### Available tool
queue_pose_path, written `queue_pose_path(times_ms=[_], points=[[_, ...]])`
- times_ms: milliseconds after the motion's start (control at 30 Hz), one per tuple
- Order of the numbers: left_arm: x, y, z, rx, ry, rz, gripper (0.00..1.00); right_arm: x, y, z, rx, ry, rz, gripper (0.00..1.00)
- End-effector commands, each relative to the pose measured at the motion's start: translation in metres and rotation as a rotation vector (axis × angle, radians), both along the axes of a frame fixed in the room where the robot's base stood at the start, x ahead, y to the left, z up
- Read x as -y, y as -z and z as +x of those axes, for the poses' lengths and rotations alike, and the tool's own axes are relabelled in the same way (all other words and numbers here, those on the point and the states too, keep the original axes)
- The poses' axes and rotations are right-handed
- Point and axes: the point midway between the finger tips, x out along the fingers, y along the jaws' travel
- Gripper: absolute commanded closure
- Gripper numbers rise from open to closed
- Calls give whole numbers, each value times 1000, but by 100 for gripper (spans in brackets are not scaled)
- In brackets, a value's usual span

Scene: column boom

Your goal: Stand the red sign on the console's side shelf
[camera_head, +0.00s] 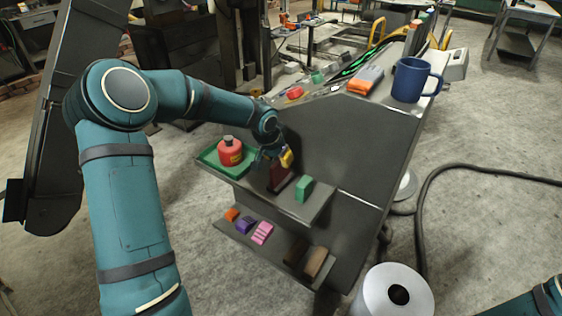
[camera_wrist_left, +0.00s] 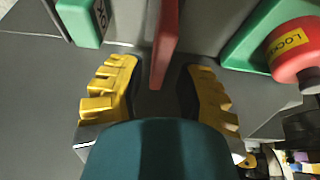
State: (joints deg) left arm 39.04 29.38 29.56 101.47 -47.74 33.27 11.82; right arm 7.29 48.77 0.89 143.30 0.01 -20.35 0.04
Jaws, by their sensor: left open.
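The red sign (camera_head: 279,178) stands upright on the console's side shelf (camera_head: 319,203), between a green tray and a green block. In the left wrist view the sign (camera_wrist_left: 165,42) is a thin red panel seen edge-on. My left gripper (camera_head: 283,158) is at the top of the sign, with yellow fingertips. In the left wrist view its fingers (camera_wrist_left: 152,92) are open, one on each side of the sign, with gaps showing. The gripper hides part of the sign in the head view. My right gripper is out of view.
A lower shelf (camera_head: 279,249) holds several small blocks. A blue mug (camera_head: 409,79) stands on the console top.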

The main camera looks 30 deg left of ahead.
Motion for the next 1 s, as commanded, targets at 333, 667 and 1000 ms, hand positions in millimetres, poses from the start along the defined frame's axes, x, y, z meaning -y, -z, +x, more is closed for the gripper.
queue_pose_path(times_ms=[333,667,1000], points=[[-2,-60,-25,0,-2,0,66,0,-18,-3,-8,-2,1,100],[-2,-71,-30,0,0,-2,66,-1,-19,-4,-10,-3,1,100],[-2,-70,-29,0,-1,-1,66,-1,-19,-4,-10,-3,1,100]])
